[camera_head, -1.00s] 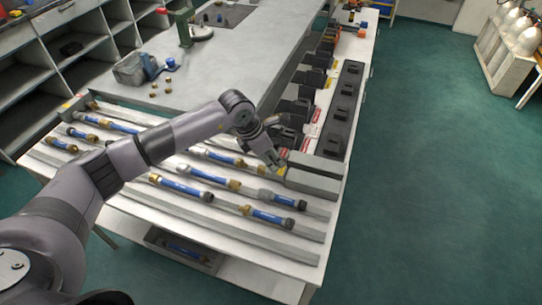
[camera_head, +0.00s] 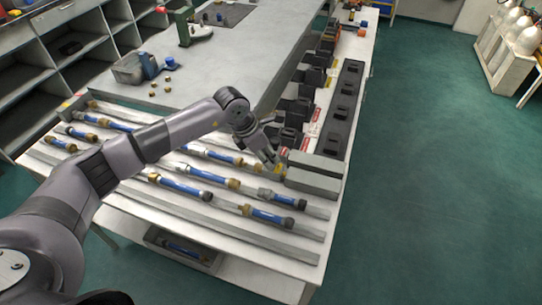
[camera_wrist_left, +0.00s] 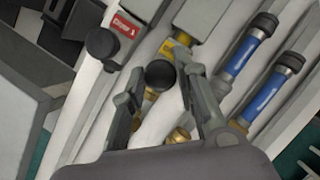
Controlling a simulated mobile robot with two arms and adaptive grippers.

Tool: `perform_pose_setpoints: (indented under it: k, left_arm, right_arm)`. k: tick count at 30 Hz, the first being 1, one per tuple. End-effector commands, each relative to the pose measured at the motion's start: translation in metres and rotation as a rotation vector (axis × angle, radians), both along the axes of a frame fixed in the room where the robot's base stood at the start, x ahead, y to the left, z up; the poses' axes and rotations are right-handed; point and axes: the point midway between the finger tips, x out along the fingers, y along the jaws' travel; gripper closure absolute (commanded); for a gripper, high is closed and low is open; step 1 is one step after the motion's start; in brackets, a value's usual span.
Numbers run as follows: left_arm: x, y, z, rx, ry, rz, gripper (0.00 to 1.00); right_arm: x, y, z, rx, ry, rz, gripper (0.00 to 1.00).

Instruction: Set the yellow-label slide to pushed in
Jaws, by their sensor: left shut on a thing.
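A yellow label (camera_wrist_left: 168,48) shows in the left wrist view, next to a round black knob (camera_wrist_left: 160,74). In the head view the yellow label (camera_head: 280,168) is small, at the left end of a grey block. My left gripper (camera_wrist_left: 160,84) has one finger on each side of the black knob and is shut on it. In the head view my left gripper (camera_head: 274,164) is low over the panel beside the yellow label. The slide's rod is partly hidden below the knob, so its position is hard to tell. My right gripper is not in view.
A second black knob (camera_wrist_left: 102,42) stands close to the left, by a red label (camera_wrist_left: 124,23). Blue-sleeved cylinders (camera_wrist_left: 245,52) with brass ends lie to the right. Grey blocks (camera_head: 314,181) sit beside the gripper. Open floor (camera_head: 440,200) lies right of the bench.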

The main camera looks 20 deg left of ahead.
Motion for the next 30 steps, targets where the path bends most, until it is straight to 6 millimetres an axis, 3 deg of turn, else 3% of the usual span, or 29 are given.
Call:
perform_pose_setpoints:
  k: [1,6,16,17,25,30]
  left_arm:
    - [0.002,0.014,-0.005,0.005,-0.003,0.007,1.0]
    - [0.003,0.041,-0.003,0.005,-0.004,0.006,1.0]
    - [0.002,0.046,0.0,0.004,-0.001,0.004,1.0]
    - [0.002,0.046,0.0,0.004,-0.001,0.004,0.72]
    - [0.002,0.045,0.0,0.004,-0.001,0.002,0.54]
    - [0.002,0.045,0.0,0.003,-0.002,0.002,0.54]
  right_arm:
    - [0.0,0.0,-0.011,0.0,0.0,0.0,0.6]
    - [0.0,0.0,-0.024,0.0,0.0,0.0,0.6]
    - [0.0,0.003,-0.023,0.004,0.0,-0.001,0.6]
    - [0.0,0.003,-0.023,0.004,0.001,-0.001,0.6]
    - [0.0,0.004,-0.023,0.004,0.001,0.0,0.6]
    - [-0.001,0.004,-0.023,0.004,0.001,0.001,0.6]
